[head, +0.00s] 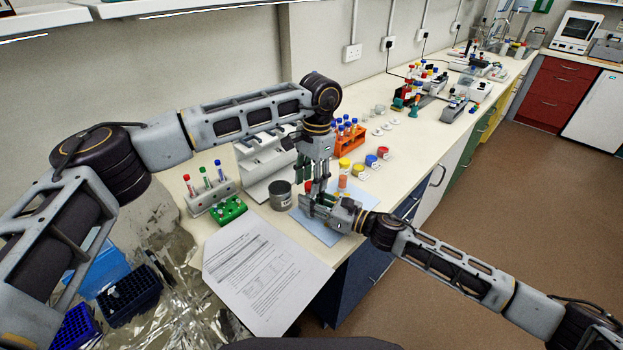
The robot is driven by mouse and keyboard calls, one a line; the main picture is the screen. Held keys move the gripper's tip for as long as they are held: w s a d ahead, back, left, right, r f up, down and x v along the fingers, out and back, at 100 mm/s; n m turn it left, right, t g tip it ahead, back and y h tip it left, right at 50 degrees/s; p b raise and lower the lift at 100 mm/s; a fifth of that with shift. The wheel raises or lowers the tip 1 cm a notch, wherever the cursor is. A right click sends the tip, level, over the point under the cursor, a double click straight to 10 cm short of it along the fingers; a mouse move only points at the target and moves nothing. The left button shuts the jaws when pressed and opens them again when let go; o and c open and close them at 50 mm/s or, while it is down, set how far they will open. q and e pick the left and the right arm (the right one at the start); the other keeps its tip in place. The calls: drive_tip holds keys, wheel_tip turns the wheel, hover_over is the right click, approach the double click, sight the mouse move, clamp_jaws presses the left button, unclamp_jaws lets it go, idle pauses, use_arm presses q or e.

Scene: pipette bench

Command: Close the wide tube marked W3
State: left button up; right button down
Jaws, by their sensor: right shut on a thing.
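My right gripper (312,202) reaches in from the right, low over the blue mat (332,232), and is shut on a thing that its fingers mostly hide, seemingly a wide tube. My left gripper (316,185) points straight down just above and behind the right one. Its fingertips overlap the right gripper, so I cannot tell whether it is open or shut. A small red part (309,186) shows beside the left fingers. A yellow-topped tube with orange contents (343,181) stands just right of the grippers. The W3 mark is not readable.
Yellow (358,170), blue (371,160) and red (384,153) round pieces stand by small labels to the right. An orange rack (350,145) is behind. A grey can (280,195), a white tube rack (211,195), a green rack (229,210) and a paper (262,275) are left.

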use_arm(q)
drive_tip(key=shift+r, duration=0.15)
drive_tip(key=shift+r, duration=2.1)
drive_tip(key=shift+c, duration=0.2)
